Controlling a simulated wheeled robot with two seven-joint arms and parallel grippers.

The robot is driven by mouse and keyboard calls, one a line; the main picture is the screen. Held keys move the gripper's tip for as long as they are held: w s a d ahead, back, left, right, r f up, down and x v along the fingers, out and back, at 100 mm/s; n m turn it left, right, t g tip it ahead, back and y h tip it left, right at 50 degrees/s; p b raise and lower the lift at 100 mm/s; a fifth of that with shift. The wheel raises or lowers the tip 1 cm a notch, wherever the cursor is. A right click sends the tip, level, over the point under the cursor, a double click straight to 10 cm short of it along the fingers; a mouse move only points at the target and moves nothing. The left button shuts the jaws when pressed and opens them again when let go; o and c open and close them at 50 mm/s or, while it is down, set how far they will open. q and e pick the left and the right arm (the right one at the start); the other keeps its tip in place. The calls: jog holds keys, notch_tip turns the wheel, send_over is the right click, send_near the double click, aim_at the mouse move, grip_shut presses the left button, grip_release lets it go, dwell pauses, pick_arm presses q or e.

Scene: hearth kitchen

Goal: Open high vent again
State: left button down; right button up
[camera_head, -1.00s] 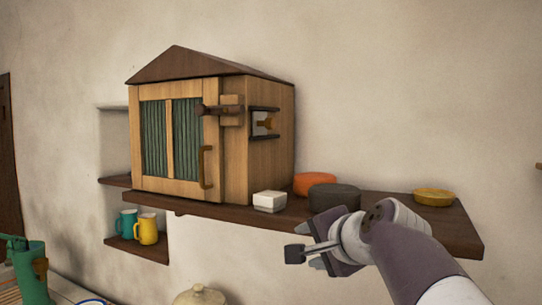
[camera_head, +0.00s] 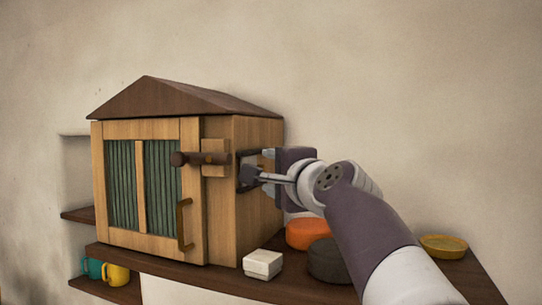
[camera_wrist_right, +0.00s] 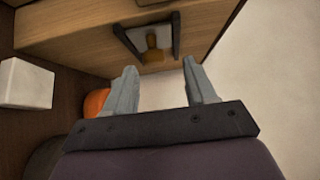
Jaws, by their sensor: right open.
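The wooden house-shaped cabinet (camera_head: 219,190) stands on the shelf with its slatted green door (camera_head: 150,190) shut. On its right side wall is the vent, a pale plate with a brown knob between two dark rails; the knob (camera_wrist_right: 153,42) and plate (camera_wrist_right: 131,38) show in the right wrist view. In the head view my gripper mostly hides the vent. My right gripper (camera_head: 262,164) is open beside that wall. In the wrist view its fingers (camera_wrist_right: 157,88) are apart, with the knob ahead of them and nothing between them. My left gripper is not in view.
A white box (camera_head: 262,264), an orange round dish (camera_head: 305,233) and a dark round pot (camera_head: 328,262) sit on the shelf (camera_head: 200,280) below my right arm. A yellow bowl (camera_head: 443,246) is at the right. A brown latch (camera_head: 200,158) juts out at the cabinet's front.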

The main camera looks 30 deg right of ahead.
aim_at(266, 172)
jog(key=w, duration=0.2)
jog(key=w+f, duration=0.1)
jog(key=w, duration=0.2)
jog(key=shift+w+d+f, duration=0.1)
jog(key=shift+w, duration=0.05)
jog(key=shift+s+d+r, duration=0.1)
jog(key=shift+s+r, duration=0.15)
jog(key=shift+s, duration=0.7)
jog(key=shift+s+r, duration=0.1)
jog(key=shift+s, duration=0.2)
jog(key=shift+c, duration=1)
jog(key=c, duration=0.5)
jog(key=shift+w, duration=0.25)
grip_shut()
jog(key=shift+w+d, duration=0.2)
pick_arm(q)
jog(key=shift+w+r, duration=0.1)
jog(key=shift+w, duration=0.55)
pick_arm(e)
jog(key=w+d, duration=0.1)
jog(key=d, duration=0.1)
jog(key=w+d, duration=0.2)
jog(key=shift+w+d+r, duration=0.1)
jog(key=shift+w+r, duration=0.05)
jog(key=shift+w, duration=0.1)
